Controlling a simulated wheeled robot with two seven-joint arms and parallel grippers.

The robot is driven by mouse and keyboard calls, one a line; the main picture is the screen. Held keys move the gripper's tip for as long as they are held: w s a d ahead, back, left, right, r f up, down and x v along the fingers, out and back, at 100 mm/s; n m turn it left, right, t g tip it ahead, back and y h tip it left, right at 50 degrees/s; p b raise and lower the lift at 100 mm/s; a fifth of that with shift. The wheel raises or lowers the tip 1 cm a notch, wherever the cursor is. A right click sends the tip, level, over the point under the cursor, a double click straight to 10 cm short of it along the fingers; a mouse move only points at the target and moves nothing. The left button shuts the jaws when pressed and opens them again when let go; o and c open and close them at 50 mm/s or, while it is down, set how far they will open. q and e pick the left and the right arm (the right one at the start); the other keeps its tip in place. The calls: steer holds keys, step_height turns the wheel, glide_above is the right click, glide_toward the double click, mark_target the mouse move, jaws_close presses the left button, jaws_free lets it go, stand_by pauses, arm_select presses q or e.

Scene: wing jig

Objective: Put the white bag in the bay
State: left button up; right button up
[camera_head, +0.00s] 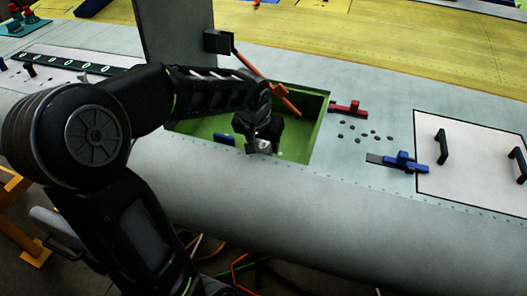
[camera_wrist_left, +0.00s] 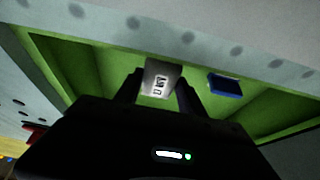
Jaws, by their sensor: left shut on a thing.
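The bay (camera_head: 300,140) is a green-walled rectangular opening in the grey wing skin, and its green inside also fills much of the left wrist view (camera_wrist_left: 82,68). My left gripper (camera_head: 262,138) reaches down into the bay opening. In the left wrist view its two dark fingers (camera_wrist_left: 158,92) are shut on the small white bag (camera_wrist_left: 160,76), which has dark printed marks. Only a small pale part of the bag shows in the head view (camera_head: 263,146). I cannot tell whether the bag touches the bay floor. My right gripper is out of view.
A blue block (camera_wrist_left: 226,85) lies in the bay beside the bag. An upright grey panel (camera_head: 175,35) stands behind the bay, with an orange rod (camera_head: 265,82) slanting over it. A red clamp (camera_head: 347,108), loose dark fasteners (camera_head: 366,134) and a blue clamp (camera_head: 405,162) sit to the right.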

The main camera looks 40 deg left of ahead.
mark_target(262, 148)
arm_select(q)
steer(key=shift+f, duration=1.85)
steer(key=shift+f, duration=0.25)
steer(key=o, duration=1.4)
steer(key=shift+r, duration=0.1)
steer(key=shift+r, duration=0.1)
steer(key=shift+r+p, duration=0.2)
steer(key=shift+p, duration=0.15)
steer(key=b+v, duration=0.1)
steer(key=v, duration=1)
steer(key=shift+s+d+r, duration=0.15)
steer(key=shift+s+r, duration=0.1)
steer(key=shift+r, duration=0.05)
